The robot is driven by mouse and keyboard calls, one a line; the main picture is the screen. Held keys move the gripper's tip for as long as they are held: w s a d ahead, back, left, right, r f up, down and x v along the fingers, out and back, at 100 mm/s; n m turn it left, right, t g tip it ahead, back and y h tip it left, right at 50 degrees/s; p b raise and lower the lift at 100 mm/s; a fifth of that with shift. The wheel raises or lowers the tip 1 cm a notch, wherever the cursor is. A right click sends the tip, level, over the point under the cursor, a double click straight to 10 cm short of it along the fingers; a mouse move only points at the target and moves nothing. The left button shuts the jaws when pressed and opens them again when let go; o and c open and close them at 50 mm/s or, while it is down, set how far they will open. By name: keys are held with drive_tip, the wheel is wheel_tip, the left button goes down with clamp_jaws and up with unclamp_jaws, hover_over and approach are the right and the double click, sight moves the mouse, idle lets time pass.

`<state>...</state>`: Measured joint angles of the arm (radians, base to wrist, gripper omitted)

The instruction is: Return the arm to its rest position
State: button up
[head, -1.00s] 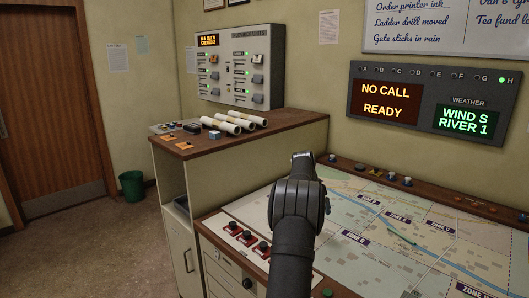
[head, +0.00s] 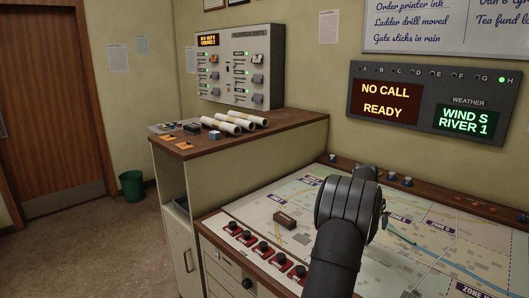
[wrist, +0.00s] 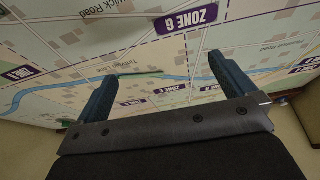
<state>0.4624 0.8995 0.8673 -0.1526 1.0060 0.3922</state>
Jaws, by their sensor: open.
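My arm reaches up from the bottom of the head view over the map table (head: 436,232). My gripper is mostly hidden there behind the wrist; only a small dark part (head: 385,218) shows at its right side. In the wrist view my gripper (wrist: 166,88) has its two blue-grey fingers spread apart, with nothing between them but the map below. The fingers look apart from the map surface.
A brown block (head: 284,220) lies on the map's left part. Several red switches (head: 264,246) line the table's front left edge. A side cabinet (head: 290,135) bears rolled papers (head: 240,121). The status panel (head: 425,105) reads NO CALL, READY.

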drive_tip(key=s+d+n, duration=0.1)
drive_tip(key=s+d, duration=2)
drive_tip(key=s, duration=0.1)
drive_tip(key=shift+s, duration=0.35)
drive_tip(key=shift+f, duration=0.1)
idle(1.0)
